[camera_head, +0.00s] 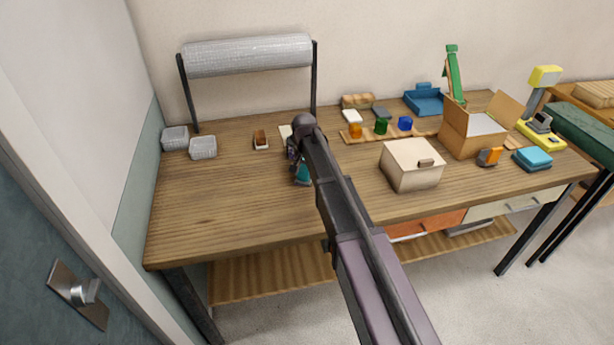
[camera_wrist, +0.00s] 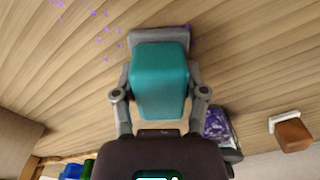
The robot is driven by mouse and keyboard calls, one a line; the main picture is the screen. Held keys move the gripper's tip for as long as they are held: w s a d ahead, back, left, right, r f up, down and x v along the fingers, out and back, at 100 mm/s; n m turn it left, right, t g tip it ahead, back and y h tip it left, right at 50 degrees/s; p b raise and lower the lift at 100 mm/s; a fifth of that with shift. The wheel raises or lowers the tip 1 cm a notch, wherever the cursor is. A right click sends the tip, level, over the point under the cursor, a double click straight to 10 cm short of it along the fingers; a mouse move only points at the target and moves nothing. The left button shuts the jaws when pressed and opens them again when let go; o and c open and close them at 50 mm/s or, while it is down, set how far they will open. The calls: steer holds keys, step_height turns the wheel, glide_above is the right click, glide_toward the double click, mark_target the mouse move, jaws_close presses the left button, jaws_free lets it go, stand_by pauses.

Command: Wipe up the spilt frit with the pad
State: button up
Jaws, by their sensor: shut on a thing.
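The pad, a teal block (camera_wrist: 160,80) with a grey layer at its far end (camera_wrist: 144,36), is between the two fingers of my gripper (camera_wrist: 159,92) in the wrist view. The fingers are shut on its sides. In the head view the teal pad (camera_head: 303,176) shows small beside my arm, low over the wooden bench. The spilt frit, purple specks (camera_wrist: 101,30), is scattered on the wood just ahead and to the left of the pad, with a few specks by its grey end. I cannot tell whether the pad touches the wood. My arm hides part of this area in the head view.
A purple-and-dark item (camera_wrist: 217,125) lies close to the right finger. A brown block on a white base (camera_head: 260,141) stands left of my arm. A cream box (camera_head: 411,165) and an open carton (camera_head: 468,135) stand right. The bench's front left (camera_head: 215,210) is clear.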

steer(key=shift+w+a, duration=0.15)
steer(key=shift+w, duration=0.35)
steer(key=shift+w+d+f, duration=0.1)
steer(key=shift+w+d, duration=0.05)
steer(key=shift+d, duration=0.75)
steer(key=shift+s+d, duration=0.25)
steer(key=shift+s, duration=0.65)
steer(key=shift+s+d, duration=0.25)
steer(key=shift+s, duration=0.6)
steer(key=shift+s, duration=0.15)
steer(key=shift+s+d, duration=0.25)
steer(key=shift+s, duration=0.6)
steer(key=shift+s+d, duration=0.25)
steer(key=shift+s, duration=0.6)
steer(key=shift+s, duration=0.1)
